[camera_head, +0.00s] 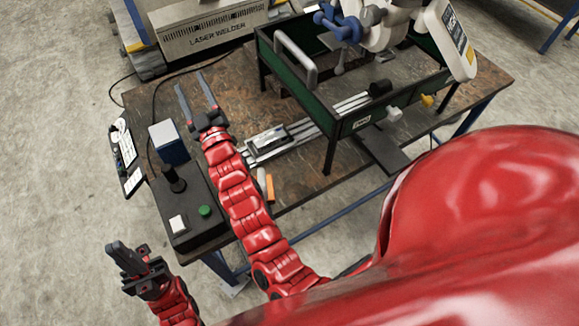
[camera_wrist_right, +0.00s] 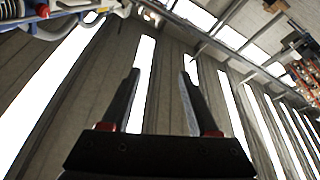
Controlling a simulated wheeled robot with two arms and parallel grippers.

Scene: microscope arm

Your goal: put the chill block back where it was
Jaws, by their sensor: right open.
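I cannot tell for certain which object is the chill block. A blue box with a pale top (camera_head: 170,143) stands on the left part of the table, next to the black control box. A silver metal piece (camera_head: 268,139) sits at the near end of the rails. My right gripper (camera_head: 196,92) is open and empty above the table, beyond the blue box. Its spread fingers also show in the right wrist view (camera_wrist_right: 160,98), with only ceiling behind them. My left gripper (camera_head: 122,250) is low at the left, off the table; its fingers look closed together with nothing visible between them.
A green-sided frame (camera_head: 300,95) with a handle and a white microscope arm (camera_head: 447,35) stands at the table's back right. The black control box (camera_head: 195,205) has a joystick and buttons. An orange piece (camera_head: 269,188) lies nearby. A laser welder (camera_head: 215,30) stands behind.

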